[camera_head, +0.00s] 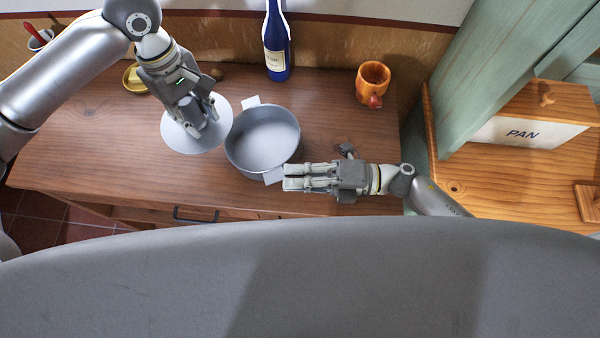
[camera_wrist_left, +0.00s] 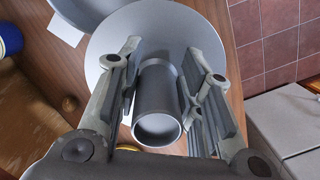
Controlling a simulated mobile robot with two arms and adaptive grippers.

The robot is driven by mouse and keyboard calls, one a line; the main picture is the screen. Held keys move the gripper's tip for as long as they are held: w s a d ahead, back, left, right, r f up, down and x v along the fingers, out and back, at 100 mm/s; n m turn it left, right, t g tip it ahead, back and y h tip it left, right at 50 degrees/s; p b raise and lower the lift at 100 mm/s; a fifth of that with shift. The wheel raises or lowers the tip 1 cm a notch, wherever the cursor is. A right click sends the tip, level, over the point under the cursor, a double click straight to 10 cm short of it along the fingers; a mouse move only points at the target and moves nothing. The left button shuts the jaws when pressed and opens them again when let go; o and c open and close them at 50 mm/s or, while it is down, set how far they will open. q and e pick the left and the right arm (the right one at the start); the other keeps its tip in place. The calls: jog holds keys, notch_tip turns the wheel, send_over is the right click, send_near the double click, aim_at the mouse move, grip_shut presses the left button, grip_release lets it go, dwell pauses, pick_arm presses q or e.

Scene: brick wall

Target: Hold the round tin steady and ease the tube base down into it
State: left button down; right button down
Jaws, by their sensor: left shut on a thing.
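The round tin (camera_head: 243,150) is a wide grey open pan with two pale square tabs. It stands upright on the wooden table, and its inside looks empty. The tube base (camera_head: 178,136) is a pale flat disc with a short grey tube (camera_wrist_left: 160,95) on it. My left gripper (camera_head: 200,116) is shut on the tube, with a finger on either side. The disc is left of the tin, close to its rim; its height is unclear. My right gripper (camera_head: 286,178) is at the tin's lower right, beside the near tab (camera_head: 273,177). Whether it touches is unclear.
A blue bottle (camera_head: 277,45) stands at the back and an orange mug (camera_head: 372,80) at the back right. A yellow dish (camera_head: 133,79) is behind my left gripper. A PAN box (camera_head: 530,133) sits on the right counter. The table's front left is clear.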

pick_arm(q)
jog(key=shift+f+b, duration=0.3)
pick_arm(e)
jog(key=shift+w+a+f, duration=0.1)
jog(key=shift+a+f, duration=0.05)
jog(key=shift+a, duration=1.2)
jog(key=shift+w+a+f, duration=0.1)
jog(key=shift+a+f, duration=0.1)
jog(key=shift+a, duration=1.1)
jog(key=shift+w+a+f, duration=0.1)
jog(key=shift+a+f, duration=0.05)
jog(key=shift+a, duration=1.45)
pick_arm(q)
jog(key=shift+f+b, duration=0.25)
jog(key=shift+b, duration=0.05)
pick_arm(e)
jog(key=shift+d+f, duration=0.35)
jog(key=c, duration=1.5)
grip_release()
jog(key=shift+c, duration=0.2)
grip_shut()
